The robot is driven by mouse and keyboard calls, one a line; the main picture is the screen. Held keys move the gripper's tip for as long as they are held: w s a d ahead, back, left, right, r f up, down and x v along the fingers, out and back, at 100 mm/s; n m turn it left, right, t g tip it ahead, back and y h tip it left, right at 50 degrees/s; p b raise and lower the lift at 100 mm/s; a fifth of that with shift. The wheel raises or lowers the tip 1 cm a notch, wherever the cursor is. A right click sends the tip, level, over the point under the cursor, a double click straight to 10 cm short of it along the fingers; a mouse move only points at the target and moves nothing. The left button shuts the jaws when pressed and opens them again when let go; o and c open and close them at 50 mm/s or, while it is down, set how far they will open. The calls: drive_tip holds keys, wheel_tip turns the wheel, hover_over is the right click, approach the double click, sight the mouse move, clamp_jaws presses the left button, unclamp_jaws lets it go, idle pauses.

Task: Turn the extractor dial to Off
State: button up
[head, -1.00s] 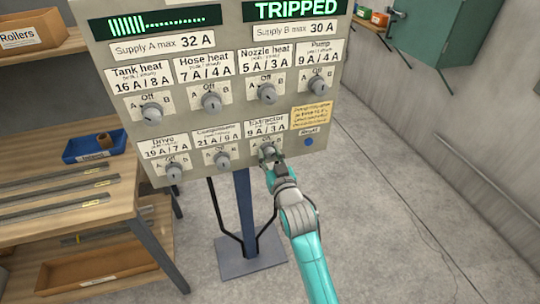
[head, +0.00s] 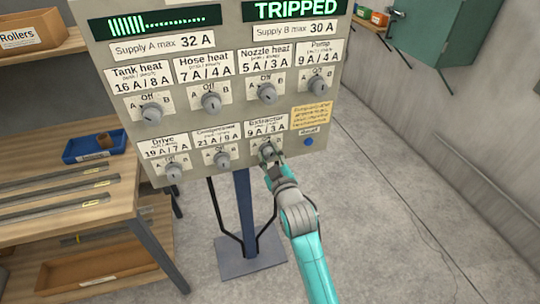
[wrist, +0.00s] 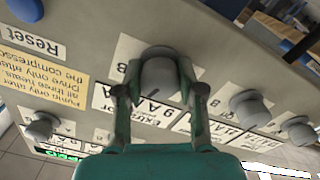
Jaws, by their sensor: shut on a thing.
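The extractor dial (head: 266,150) is a grey knob at the lower right of the grey control panel (head: 225,117), under the label "Extractor 9 A / 3 A". My gripper (head: 272,160) is at this dial, coming from below. In the wrist view, the two fingers of my gripper (wrist: 160,92) sit on either side of the extractor dial (wrist: 159,70) and are shut on it. A dark mark shows on the knob's rim there. My fingers partly cover the dial's plate, so its exact setting is hard to read.
The compressor dial (head: 222,160) and drive dial (head: 174,172) are to the left. A blue Reset button (head: 309,142) is close on the right. The display above reads "TRIPPED" (head: 295,9). A wooden workbench (head: 75,215) stands at left; the floor at right is clear.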

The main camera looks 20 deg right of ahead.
drive_tip(key=shift+n, duration=1.6)
drive_tip(key=o, duration=1.1)
drive_tip(key=shift+o, duration=0.2)
drive_tip(key=s, duration=1.2)
drive_tip(key=shift+f, duration=0.1)
